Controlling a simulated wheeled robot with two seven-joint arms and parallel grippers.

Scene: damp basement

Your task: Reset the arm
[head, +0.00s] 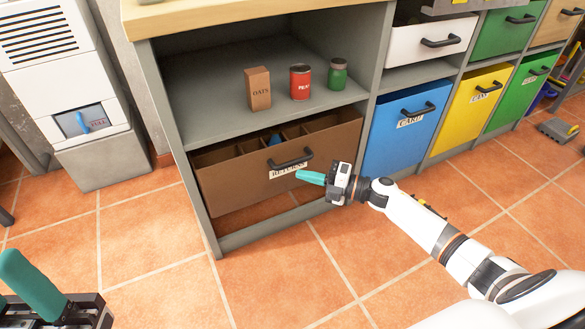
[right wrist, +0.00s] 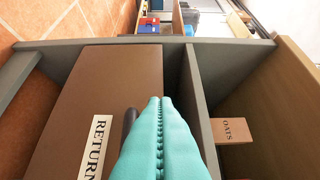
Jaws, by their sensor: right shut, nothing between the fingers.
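My right gripper (head: 311,177) is shut and empty, its teal fingers together, in front of the brown drawer (head: 232,180) labelled RETURNS. In the right wrist view the shut fingers (right wrist: 155,105) point along the drawer front, partly covering its dark handle and label. I cannot tell whether they touch it. The right arm reaches in from the lower right. My left gripper (head: 22,280) shows only in part at the lower left corner; a teal finger and black body are visible, and its opening cannot be judged.
The brown drawer's open top shows dividers and a blue item (head: 274,139). On the shelf above stand an oats box (head: 258,89), a red can (head: 300,82) and a green jar (head: 338,74). Blue (head: 393,138) and yellow (head: 470,112) bins are right. Tiled floor in front is clear.

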